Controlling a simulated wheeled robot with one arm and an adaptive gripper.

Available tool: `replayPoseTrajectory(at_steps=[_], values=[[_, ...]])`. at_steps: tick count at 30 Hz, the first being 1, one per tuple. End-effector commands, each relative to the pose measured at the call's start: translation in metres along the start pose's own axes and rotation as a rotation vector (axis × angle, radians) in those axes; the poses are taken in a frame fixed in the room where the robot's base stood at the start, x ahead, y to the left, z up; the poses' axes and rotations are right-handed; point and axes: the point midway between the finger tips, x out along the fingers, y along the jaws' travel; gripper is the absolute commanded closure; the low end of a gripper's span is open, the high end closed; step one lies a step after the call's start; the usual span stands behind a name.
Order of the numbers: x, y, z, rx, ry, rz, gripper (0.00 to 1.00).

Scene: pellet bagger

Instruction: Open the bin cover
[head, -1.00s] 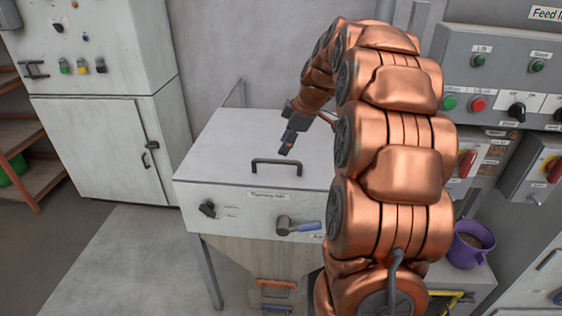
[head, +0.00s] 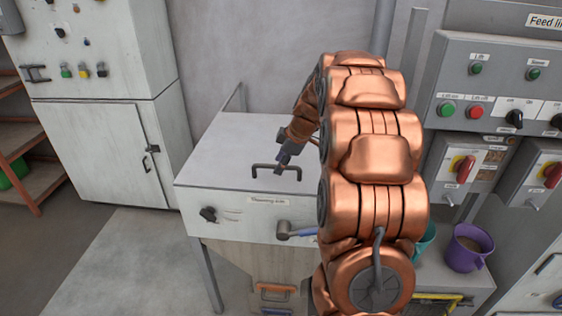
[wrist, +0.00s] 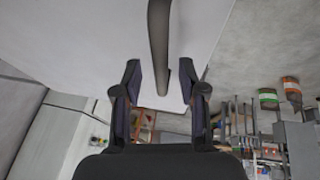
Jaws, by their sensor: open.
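The bin cover (head: 225,160) is a flat white lid, lying closed on the bin. A dark bar handle (head: 262,166) stands on it near the front edge. My gripper (head: 279,168) is at the handle, its fingers pointing down at the bar in the head view. In the wrist view the gripper (wrist: 160,75) is open, one finger on each side of the handle bar (wrist: 158,40). The bar runs between the fingers, which are not closed on it. Exact contact cannot be told.
A blue-handled lever (head: 295,231) and a black knob (head: 208,214) sit on the bin's front. A control panel (head: 490,85) is at right. A purple mug (head: 466,248) and a teal cup (head: 425,243) stand below it. A white cabinet (head: 95,150) is at left.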

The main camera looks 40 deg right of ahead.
Motion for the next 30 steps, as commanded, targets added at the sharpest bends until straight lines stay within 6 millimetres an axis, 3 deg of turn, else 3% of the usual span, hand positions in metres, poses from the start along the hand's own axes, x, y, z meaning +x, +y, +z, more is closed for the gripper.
replayPoseTrajectory(at_steps=[5,17,30], values=[[0.0001,-0.0002,0.0000,0.000,0.000,0.000,0.59],[0.0000,-0.0003,0.0001,0.000,0.000,-0.001,1.00],[0.0000,-0.0003,0.0001,0.001,0.000,-0.001,1.00]])
